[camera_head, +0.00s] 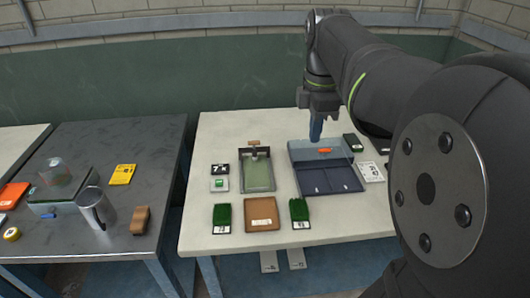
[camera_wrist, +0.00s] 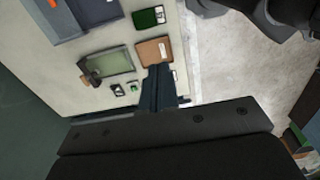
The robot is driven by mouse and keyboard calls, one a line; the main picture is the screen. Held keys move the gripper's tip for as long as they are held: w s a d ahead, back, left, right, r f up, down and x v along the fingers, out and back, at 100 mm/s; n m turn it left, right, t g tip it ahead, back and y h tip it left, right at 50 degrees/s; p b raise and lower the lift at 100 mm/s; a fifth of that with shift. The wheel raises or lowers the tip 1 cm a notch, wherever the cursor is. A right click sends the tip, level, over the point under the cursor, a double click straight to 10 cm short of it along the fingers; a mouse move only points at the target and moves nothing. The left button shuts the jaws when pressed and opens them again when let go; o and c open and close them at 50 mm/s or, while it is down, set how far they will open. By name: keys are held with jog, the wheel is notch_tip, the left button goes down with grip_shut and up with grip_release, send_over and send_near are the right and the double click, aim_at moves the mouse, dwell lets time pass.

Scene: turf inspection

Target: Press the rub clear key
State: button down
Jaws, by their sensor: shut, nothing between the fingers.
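My gripper (camera_head: 316,136) is shut and empty, its blue-grey fingers pointing down over the back of a slate-blue two-panel case (camera_head: 330,180) with an orange piece (camera_head: 325,150) on it. I cannot tell whether the fingertips touch the case. My gripper also shows in the wrist view (camera_wrist: 158,78), with the case at the upper left (camera_wrist: 72,22). No key labelled rub clear is readable. A small white box with a green square (camera_head: 219,185) sits left of the green-topped tray (camera_head: 258,177), in front of a small black-and-white box (camera_head: 220,169).
Two green turf samples (camera_head: 222,217) (camera_head: 299,211) flank a brown tray (camera_head: 261,214) at the front of the pale table (camera_head: 205,140). Labelled cards (camera_head: 371,172) and a dark green box (camera_head: 352,143) lie right of the case. A dark metal table (camera_head: 140,154) stands left, across a gap.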

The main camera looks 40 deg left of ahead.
jog(key=w+a+f+n+t+h, duration=0.2)
jog(key=a+f+n, duration=0.2)
jog(key=a+f, duration=0.25)
jog(key=n+t+y, duration=0.2)
jog(key=n+t, duration=0.5)
jog(key=n, duration=0.6)
send_over(216, 184)
notch_tip(216, 184, down, 12)
jog(key=shift+f, duration=0.2)
jog(key=shift+w+f, duration=0.1)
jog(key=shift+f, duration=4.35)
jog(key=shift+f, duration=0.15)
jog(key=shift+f, duration=0.25)
